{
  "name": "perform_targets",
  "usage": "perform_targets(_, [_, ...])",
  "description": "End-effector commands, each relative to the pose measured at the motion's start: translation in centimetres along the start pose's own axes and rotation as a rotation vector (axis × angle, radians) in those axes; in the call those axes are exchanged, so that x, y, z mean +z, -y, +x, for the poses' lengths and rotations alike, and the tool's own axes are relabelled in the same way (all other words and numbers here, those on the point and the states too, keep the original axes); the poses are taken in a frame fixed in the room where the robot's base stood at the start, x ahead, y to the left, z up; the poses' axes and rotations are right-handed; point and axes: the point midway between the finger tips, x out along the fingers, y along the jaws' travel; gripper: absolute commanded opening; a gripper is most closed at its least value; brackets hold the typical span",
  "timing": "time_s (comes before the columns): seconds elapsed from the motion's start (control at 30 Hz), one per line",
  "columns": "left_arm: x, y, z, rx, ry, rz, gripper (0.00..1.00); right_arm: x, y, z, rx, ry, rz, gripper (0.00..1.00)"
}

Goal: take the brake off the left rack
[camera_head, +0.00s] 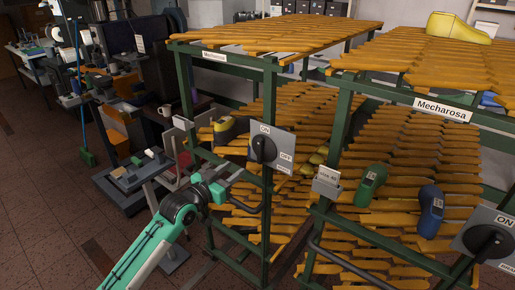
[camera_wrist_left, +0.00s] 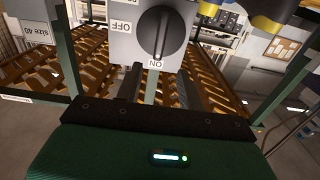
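The left rack (camera_head: 268,200) is a green frame with sloping rows of orange slats. Its grey brake panel (camera_head: 284,160) is on the front post, with a round dark knob (camera_head: 263,148) and ON and OFF labels. In the left wrist view the knob (camera_wrist_left: 160,38) shows its white line pointing to ON. My left gripper (camera_head: 230,180) is in front of the left rack, low and left of the panel. In the left wrist view its two dark fingers (camera_wrist_left: 155,88) are apart, just short of the knob, with nothing between them held. My right gripper is out of view.
The right rack, labelled Mecharosa (camera_head: 443,110), stands close by with its own knob panel (camera_head: 485,242). Green (camera_head: 371,184) and blue (camera_head: 431,211) lasts are on it, and a yellow last (camera_head: 458,27) is on top.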

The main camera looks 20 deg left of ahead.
Motion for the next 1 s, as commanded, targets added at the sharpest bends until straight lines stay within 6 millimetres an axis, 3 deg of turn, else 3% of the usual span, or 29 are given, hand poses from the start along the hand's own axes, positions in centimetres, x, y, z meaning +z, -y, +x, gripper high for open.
perform_targets(0.5, [-0.3, -0.1, 9.6, 0.000, 0.000, 0.000, 0.39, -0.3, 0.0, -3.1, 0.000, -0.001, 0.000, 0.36])
perform_targets(0.73, [-0.1, 0.0, 11.6, 0.000, 0.000, 0.000, 0.39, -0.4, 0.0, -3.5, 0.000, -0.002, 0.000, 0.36])
perform_targets(1.0, [-0.1, 0.0, 12.0, 0.000, -0.001, 0.001, 0.39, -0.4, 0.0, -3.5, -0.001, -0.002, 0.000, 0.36])
